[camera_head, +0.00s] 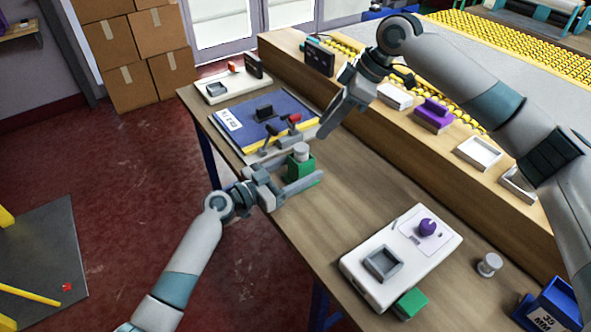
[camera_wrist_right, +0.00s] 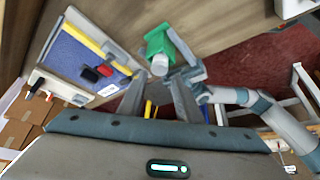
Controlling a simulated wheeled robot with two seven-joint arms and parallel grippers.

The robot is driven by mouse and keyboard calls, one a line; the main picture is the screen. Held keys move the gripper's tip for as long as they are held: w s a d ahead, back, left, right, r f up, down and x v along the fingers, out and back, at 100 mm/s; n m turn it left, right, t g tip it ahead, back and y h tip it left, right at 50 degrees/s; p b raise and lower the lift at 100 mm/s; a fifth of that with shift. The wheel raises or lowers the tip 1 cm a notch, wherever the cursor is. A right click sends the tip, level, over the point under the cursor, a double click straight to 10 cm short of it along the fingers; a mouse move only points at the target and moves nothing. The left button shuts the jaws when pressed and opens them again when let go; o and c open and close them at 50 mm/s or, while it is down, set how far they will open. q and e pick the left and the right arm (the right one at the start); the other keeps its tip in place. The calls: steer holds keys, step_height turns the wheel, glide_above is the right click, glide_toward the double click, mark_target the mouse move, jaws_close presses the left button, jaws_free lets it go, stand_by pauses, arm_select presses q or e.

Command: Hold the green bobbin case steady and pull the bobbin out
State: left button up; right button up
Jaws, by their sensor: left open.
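The green bobbin case (camera_head: 304,171) stands on the wooden table near its left edge, with the grey bobbin (camera_head: 300,150) showing at its top. The case (camera_wrist_right: 158,41) and bobbin (camera_wrist_right: 159,65) also show in the right wrist view. My left gripper (camera_head: 300,179) is open at the case, one finger passing along its near side; contact cannot be told. My right gripper (camera_head: 326,131) is above and to the right of the bobbin, apart from it. In the right wrist view its two fingers (camera_wrist_right: 157,84) are spread and empty, with the bobbin beyond their tips.
A blue board (camera_head: 262,112) with a yellow strip and red and black handles lies just behind the case. A white device (camera_head: 402,262) with a purple knob sits at the front right, beside another green block (camera_head: 410,303). A raised wooden ledge (camera_head: 440,150) runs along the back.

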arm_select(q)
steer(key=c, duration=1.2)
steer(key=shift+c, duration=0.4)
arm_select(e)
steer(key=o, duration=0.5)
step_height(320, 180, up, 4)
steer(key=g+h, duration=0.1)
steer(key=h, duration=0.5)
glide_above(301, 147)
steer(key=shift+r, duration=0.15)
steer(key=shift+f, duration=6.05)
